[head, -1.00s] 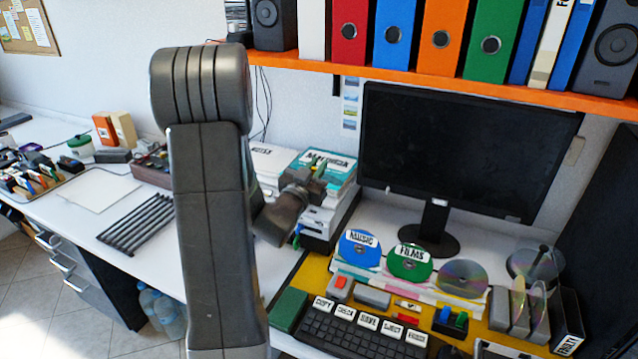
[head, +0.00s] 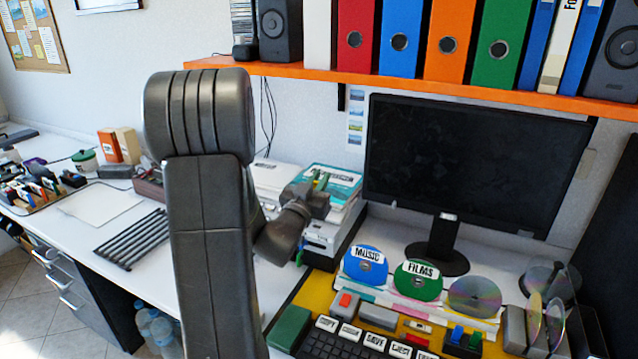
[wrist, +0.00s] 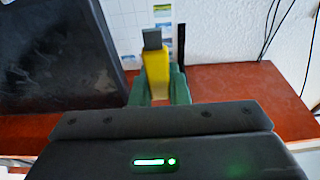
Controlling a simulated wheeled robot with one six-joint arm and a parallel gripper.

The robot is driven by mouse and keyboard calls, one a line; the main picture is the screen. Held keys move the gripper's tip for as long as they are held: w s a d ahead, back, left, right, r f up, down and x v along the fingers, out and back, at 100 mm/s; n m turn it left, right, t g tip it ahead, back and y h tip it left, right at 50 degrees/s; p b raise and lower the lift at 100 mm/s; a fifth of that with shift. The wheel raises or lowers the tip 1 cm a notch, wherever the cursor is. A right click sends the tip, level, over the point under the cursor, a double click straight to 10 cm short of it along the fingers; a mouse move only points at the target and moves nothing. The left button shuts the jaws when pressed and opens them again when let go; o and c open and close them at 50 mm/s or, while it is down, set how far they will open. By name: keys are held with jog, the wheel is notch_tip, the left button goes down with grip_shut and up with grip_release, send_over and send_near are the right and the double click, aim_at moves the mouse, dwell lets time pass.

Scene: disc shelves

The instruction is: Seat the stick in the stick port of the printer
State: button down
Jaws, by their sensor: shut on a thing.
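My gripper (head: 318,195) is raised in front of the printer (head: 325,236), a white machine left of the monitor. In the wrist view my gripper's green fingers (wrist: 158,88) are shut on the stick (wrist: 156,68), which has a yellow body and a grey end pointing away from the gripper. In the head view the stick is too small to make out. The gripper and arm hide part of the printer. I cannot make out the stick port in either view.
A black monitor (head: 470,165) stands right of the printer. An orange shelf (head: 330,72) with binders runs above. Below are a music disc (head: 366,265), a films disc (head: 417,280), a keyboard (head: 335,343) and a green block (head: 289,328). Black rods (head: 130,240) lie left.

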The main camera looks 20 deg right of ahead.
jog(key=b, duration=0.6)
send_over(319, 224)
jog(key=shift+w+f, duration=0.1)
jog(key=shift+f, duration=2.85)
jog(key=shift+b, duration=0.95)
jog(key=shift+f+b, duration=1.8)
jog(key=shift+b, duration=0.2)
jog(key=c, duration=1.3)
grip_release()
jog(key=shift+r, duration=0.1)
jog(key=v, duration=1.2)
